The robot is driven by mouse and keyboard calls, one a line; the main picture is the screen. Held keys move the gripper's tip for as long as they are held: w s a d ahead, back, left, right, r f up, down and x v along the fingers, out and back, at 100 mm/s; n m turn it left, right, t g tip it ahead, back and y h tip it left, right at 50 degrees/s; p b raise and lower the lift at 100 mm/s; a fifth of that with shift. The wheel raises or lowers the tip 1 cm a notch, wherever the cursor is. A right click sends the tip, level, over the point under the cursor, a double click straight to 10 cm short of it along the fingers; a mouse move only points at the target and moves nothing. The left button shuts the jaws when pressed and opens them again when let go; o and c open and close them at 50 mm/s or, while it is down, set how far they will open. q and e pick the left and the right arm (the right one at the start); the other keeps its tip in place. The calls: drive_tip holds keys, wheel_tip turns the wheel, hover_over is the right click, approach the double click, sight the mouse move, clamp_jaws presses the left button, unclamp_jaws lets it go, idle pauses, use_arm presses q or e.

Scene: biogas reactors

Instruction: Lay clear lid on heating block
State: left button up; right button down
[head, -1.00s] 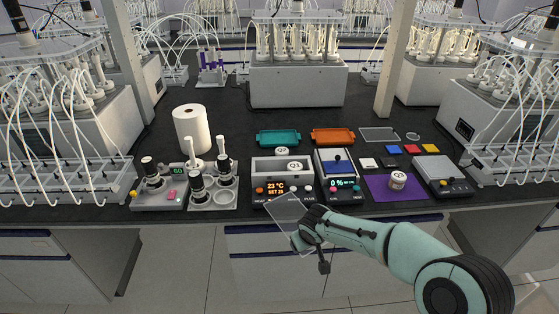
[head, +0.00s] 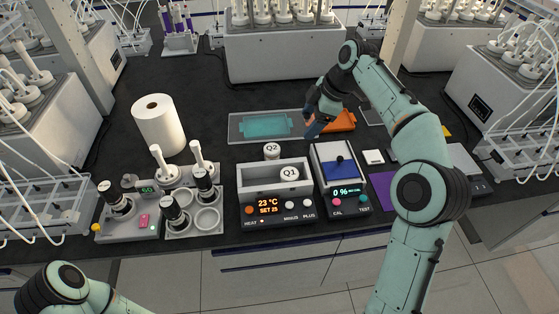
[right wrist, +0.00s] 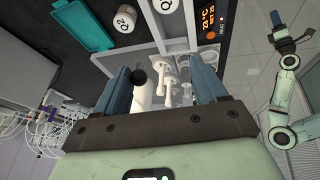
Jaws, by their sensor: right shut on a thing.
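The clear lid (head: 237,125) is a thin see-through panel. My right gripper (head: 311,127) is shut on its right edge and holds it behind the heating block, with the teal tray (head: 265,125) showing through it. The heating block (head: 245,186) is a grey open-topped box with a 23 °C display. Jar Q1 (head: 290,173) stands in its well. Jar Q2 (head: 272,150) is just behind it. In the right wrist view, the fingers (right wrist: 162,82) are apart and the lid is hard to see. My left gripper (right wrist: 287,27) is small there, off to the side.
A balance-like device (head: 334,165) stands right of the heating block. Left are a paper roll (head: 160,124) and a stirrer station (head: 145,219) with upright bottles. An orange tray (head: 340,121) lies partly behind my right gripper. Free black bench lies behind the paper roll.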

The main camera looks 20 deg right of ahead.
use_arm(q)
drive_tip(key=shift+g, duration=0.3)
drive_tip(key=s+f+b, duration=0.1)
drive_tip(key=s, duration=0.1)
drive_tip(key=s+f+b, duration=0.1)
drive_tip(key=s+f, duration=0.1)
drive_tip(key=shift+s+f+b, duration=0.25)
drive_tip(key=shift+b, duration=0.05)
use_arm(e)
drive_tip(key=f, duration=1.9)
drive_tip(key=shift+s+f, duration=0.2)
drive_tip(key=shift+s, duration=0.2)
unclamp_jaws()
drive_tip(key=shift+f, duration=0.1)
use_arm(q)
drive_tip(key=shift+w+r+p, duration=0.3)
drive_tip(key=shift+w+r, duration=0.1)
use_arm(e)
drive_tip(key=v, duration=1.2)
